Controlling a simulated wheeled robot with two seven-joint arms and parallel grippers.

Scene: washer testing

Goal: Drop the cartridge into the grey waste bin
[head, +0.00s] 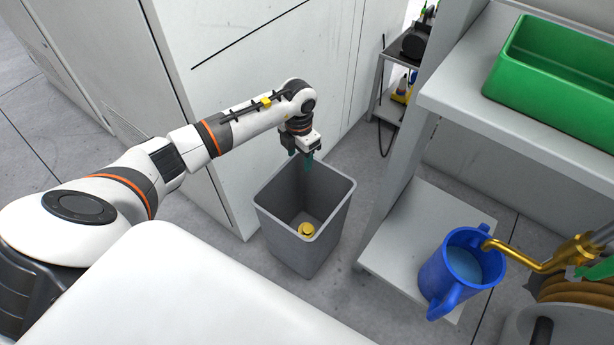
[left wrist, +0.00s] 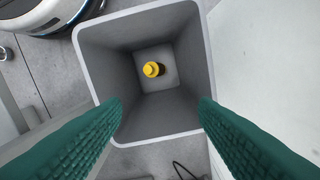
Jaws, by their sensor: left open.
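The grey waste bin (head: 279,232) stands on the floor in front of my body. It also shows in the left wrist view (left wrist: 112,65), seen from above. A small yellow cartridge (head: 307,229) lies inside the bin; the left wrist view shows the yellow cartridge (left wrist: 152,69) at the bin's bottom. My left gripper (head: 304,160) is above the bin's far rim, pointing down. Its green fingers (left wrist: 160,120) are spread wide apart with nothing between them. My right gripper is not in view, though a green finger-like part shows at the right edge of the head view.
A white cabinet stands behind the bin. To the right, a low shelf (head: 400,235) holds a blue jug (head: 440,290) with liquid. A golden spout (head: 530,262) reaches over it. A green tray (head: 550,75) sits on the white bench above. Grey floor is free around the bin.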

